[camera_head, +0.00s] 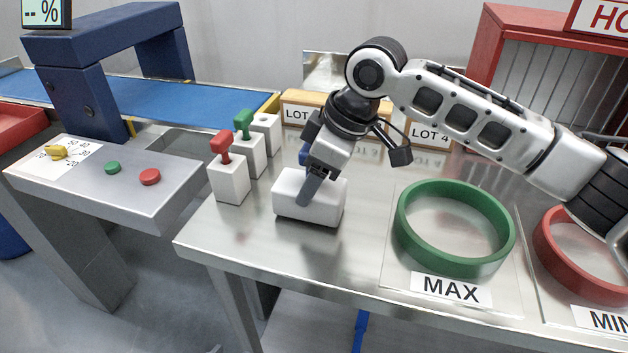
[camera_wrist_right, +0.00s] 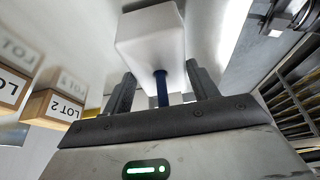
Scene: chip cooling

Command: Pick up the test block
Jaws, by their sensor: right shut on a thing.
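The test block is a white block (camera_head: 312,208) on the steel table in the head view. In the right wrist view the white block (camera_wrist_right: 152,38) has a blue stem (camera_wrist_right: 161,88) that stands between the two dark fingers. My right gripper (camera_head: 317,185) comes down over the block from above, with one finger in front of its near face. My right gripper (camera_wrist_right: 163,85) is shut on the block. Whether the block is clear of the table is hard to tell. My left gripper is not in view.
White holders with a red plug (camera_head: 222,146) and a green plug (camera_head: 243,122) stand just left of the block. A green ring (camera_head: 455,262) marked MAX and a red ring (camera_head: 585,282) lie to the right. LOT boxes (camera_head: 300,98) stand behind.

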